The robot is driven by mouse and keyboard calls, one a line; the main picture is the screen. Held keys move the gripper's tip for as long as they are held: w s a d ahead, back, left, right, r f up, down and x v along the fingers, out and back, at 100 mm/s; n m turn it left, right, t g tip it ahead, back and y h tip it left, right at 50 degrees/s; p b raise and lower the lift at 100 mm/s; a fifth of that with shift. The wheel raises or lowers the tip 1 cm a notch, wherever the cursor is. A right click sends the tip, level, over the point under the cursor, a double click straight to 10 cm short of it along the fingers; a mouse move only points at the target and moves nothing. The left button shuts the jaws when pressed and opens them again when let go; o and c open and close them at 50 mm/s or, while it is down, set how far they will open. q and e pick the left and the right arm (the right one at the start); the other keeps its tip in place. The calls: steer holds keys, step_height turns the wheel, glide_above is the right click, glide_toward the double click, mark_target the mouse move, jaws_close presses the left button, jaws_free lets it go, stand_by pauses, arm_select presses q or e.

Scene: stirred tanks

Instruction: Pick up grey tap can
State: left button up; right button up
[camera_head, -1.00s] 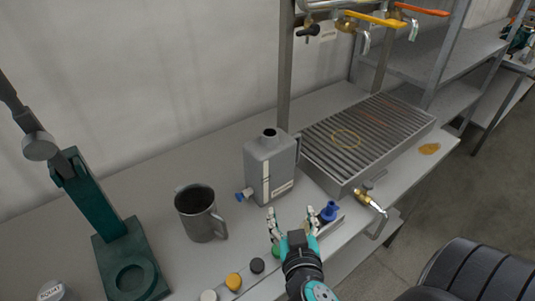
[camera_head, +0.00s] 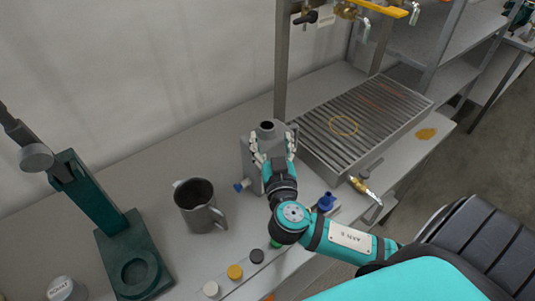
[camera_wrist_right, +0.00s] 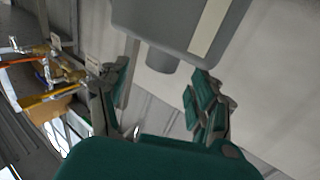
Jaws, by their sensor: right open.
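The grey tap can (camera_head: 247,158) stands upright on the bench beside the drain grate, with a dark neck opening on top and a blue tap low on its left side. My right gripper (camera_head: 273,150) is open in front of the can's upper part and hides much of its front. In the right wrist view the can's body (camera_wrist_right: 180,22) is at the top, its neck pointing down between the open fingers (camera_wrist_right: 160,84). Contact cannot be made out. My left gripper is not in view.
A metal mug (camera_head: 199,206) stands left of the can, and a green stand (camera_head: 128,255) further left. Several caps, including a yellow one (camera_head: 235,272), line the front edge. The slatted drain grate (camera_head: 365,118) is right of the can, below wall taps.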

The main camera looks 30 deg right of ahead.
mark_target(268, 132)
steer(key=w+p, duration=0.1)
steer(key=w+d+r+p, duration=0.1)
steer(key=w+p, duration=0.1)
steer(key=shift+d, duration=0.1)
steer(key=shift+w+d+f, duration=0.2)
steer(key=shift+w, duration=0.25)
steer(key=shift+w+d+f, duration=0.15)
steer(key=shift+w+d, duration=0.05)
steer(key=shift+w, duration=0.2)
steer(key=shift+w+d+f, duration=0.1)
steer(key=shift+w, duration=0.05)
steer(key=shift+c, duration=1)
jaws_close()
